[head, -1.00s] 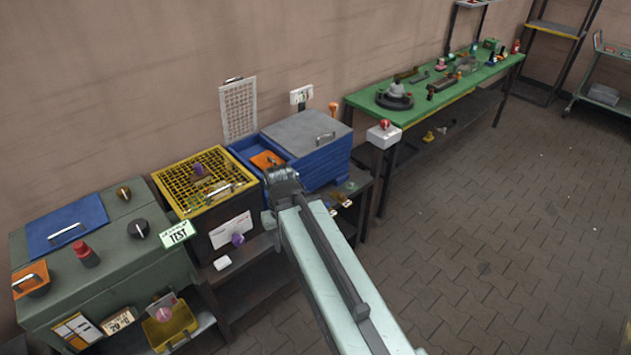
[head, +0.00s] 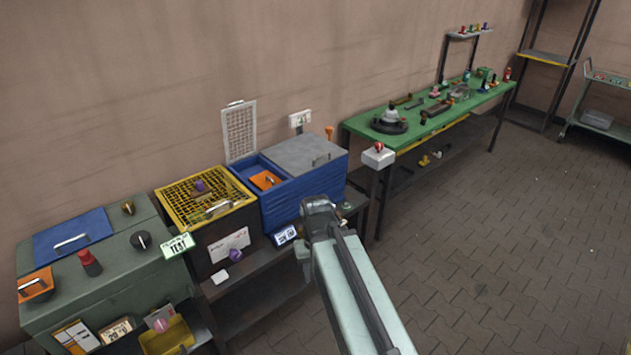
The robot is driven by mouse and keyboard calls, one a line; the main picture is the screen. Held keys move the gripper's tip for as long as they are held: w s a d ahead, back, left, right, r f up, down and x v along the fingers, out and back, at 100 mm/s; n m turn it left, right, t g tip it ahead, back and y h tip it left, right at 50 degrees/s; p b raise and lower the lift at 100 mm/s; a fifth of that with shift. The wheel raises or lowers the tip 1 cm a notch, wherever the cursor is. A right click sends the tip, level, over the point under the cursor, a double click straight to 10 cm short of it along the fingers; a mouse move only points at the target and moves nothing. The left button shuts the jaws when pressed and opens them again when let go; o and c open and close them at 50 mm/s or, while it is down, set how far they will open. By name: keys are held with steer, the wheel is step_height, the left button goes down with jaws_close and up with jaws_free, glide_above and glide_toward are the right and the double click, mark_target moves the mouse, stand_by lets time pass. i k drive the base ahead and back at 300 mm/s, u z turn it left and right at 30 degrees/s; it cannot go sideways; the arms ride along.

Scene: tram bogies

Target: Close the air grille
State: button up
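A pale grey mesh panel (head: 239,131), which looks like the air grille, stands upright at the back left of the blue box (head: 305,200). It has a small handle at its top edge. The left bay of the box below it is uncovered, and an orange piece (head: 266,180) lies there. My gripper (head: 318,210) is in front of the box's lower right part, apart from the panel. Its fingers are too small and too hidden by the arm to tell whether they are open.
A yellow grid (head: 205,196) tops a dark box left of the blue one. A grey lid with a handle (head: 303,153) covers the blue box's right side. A green cabinet (head: 110,265) stands at left, a green bench (head: 430,110) at right. The floor at right is clear.

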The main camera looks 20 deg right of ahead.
mark_target(254, 104)
steer(key=z, duration=0.1)
steer(key=i, duration=1)
steer(key=z, duration=0.05)
